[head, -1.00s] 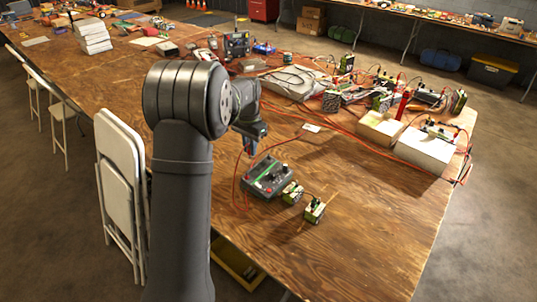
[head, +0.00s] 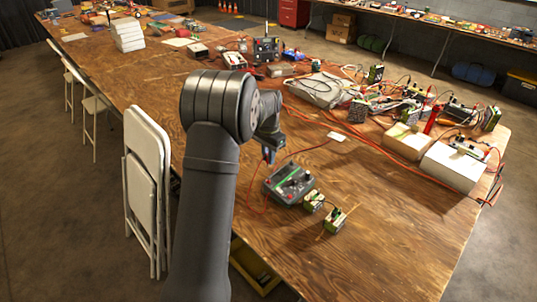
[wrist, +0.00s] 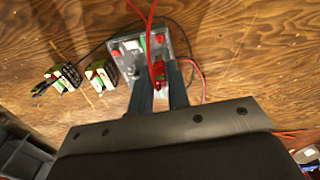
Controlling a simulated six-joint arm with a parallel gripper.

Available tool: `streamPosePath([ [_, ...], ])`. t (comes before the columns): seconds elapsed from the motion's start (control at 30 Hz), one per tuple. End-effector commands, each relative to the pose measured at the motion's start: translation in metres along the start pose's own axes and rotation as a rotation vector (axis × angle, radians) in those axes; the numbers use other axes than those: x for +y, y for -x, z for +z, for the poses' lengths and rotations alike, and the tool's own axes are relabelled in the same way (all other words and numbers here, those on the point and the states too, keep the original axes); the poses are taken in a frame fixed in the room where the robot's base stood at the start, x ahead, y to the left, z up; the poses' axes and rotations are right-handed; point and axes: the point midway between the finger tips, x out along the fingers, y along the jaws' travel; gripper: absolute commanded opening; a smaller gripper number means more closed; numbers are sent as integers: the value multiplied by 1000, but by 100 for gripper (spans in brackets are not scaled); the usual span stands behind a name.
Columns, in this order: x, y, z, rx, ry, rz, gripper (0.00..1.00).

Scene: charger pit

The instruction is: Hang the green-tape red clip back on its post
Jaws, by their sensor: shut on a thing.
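My gripper (wrist: 159,82) is shut on a red clip (wrist: 158,73), seen between its two fingers in the wrist view. A red cable runs up from the clip. I cannot make out green tape on the clip. Beyond the fingertips is the grey charger box (wrist: 174,44), with a green strip and small knobs on its top. In the head view my gripper (head: 268,154) is just behind and left of the charger (head: 285,180). The clip is too small to tell there. The posts are partly hidden by my fingers in the wrist view.
Two green-and-black batteries (head: 313,201) (head: 334,220) stand just right of the charger. Red cables (head: 335,122) cross the wooden table behind it. White blocks (head: 452,166) and wired gear fill the right back.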

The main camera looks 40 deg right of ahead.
Motion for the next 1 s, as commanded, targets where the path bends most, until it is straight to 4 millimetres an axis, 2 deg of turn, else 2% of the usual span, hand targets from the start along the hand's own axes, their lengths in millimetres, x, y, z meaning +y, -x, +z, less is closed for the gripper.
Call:
streamPosePath([
  [1.0,0,-59,0,0,0,0,3],
])
